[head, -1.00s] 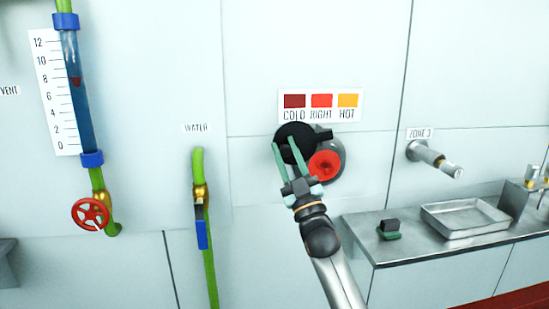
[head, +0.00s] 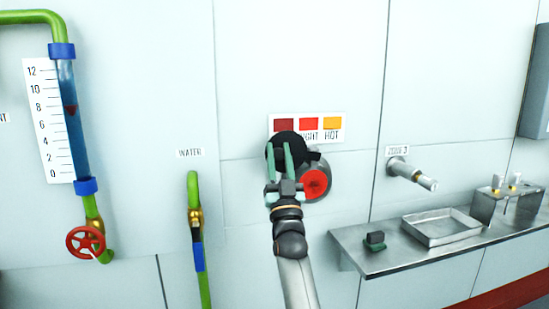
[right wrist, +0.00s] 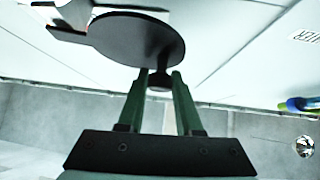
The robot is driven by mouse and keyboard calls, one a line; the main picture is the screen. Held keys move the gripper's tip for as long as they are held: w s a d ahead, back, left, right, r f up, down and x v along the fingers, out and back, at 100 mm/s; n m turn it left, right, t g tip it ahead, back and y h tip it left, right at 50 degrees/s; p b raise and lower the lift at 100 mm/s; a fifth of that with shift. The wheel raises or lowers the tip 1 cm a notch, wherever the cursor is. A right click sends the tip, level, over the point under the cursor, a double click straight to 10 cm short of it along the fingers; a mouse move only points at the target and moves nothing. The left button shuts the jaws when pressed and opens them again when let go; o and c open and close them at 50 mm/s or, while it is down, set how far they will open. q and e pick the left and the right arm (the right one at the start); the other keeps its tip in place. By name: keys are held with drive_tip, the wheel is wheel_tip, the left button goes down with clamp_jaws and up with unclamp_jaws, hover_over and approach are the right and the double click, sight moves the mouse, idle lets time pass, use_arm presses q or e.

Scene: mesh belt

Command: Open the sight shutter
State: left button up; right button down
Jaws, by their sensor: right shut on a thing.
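The sight shutter is a round black disc (head: 286,137) on the wall, just under the colour sign. It sits up and left of the round sight (head: 314,183), whose glowing red face shows uncovered inside a grey housing. My right gripper (head: 279,150) reaches up from below, with its green fingers in front of the disc. In the right wrist view the black disc (right wrist: 130,38) has a small knob (right wrist: 159,80) on its lower edge, and the fingers are shut on that knob. My left gripper is not in view.
The sign (head: 330,125) has dark red, red and orange patches; the disc hides its COLD label. A pipe stub (head: 412,174) sticks out at right above a steel shelf (head: 375,258) with a tray (head: 440,240). Green pipes with a red handwheel (head: 86,243) and a blue-handled valve (head: 198,255) stand left.

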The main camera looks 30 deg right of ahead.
drive_tip(key=shift+d+r+m+g+h, duration=0.1)
drive_tip(key=shift+r+m+g+h, duration=0.45)
drive_tip(key=shift+m+h, duration=0.45)
drive_tip(key=shift+d+r+m+g+h+p, duration=0.1)
drive_tip(key=shift+m+g+h+p, duration=0.3)
drive_tip(key=shift+m, duration=0.2)
drive_tip(key=c, duration=0.6)
unclamp_jaws()
